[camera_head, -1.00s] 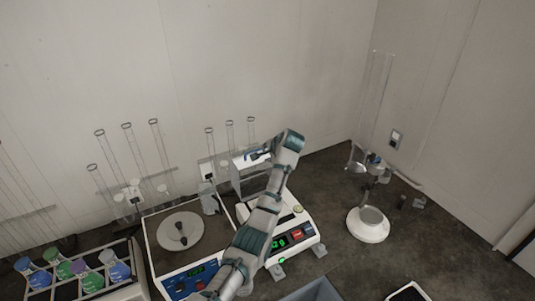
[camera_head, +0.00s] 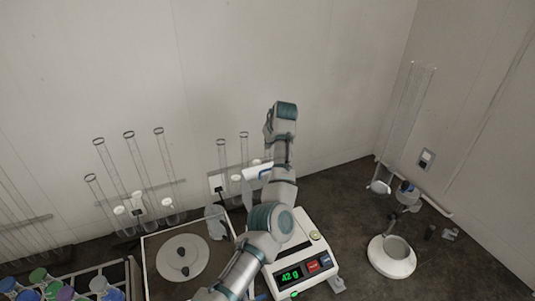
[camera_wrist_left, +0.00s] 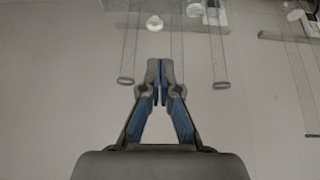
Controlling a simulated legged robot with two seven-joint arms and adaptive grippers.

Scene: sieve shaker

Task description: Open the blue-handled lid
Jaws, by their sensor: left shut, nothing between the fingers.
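My arm covers part of the lid and the balance, so I cannot tell how far the lid is open. My left gripper (camera_wrist_left: 160,66) is shut and empty in the wrist view, with its fingertips together in front of the pale wall. In the head view its fingers are mostly hidden by my raised wrist. My right gripper is not in view.
A device with a round grey plate (camera_head: 182,258) stands left of the balance. Tall glass tubes (camera_head: 164,165) stand along the wall. A rack of coloured-cap bottles is at bottom left. A white round-based stand (camera_head: 391,257) is at right. Dark bench between it and the balance is clear.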

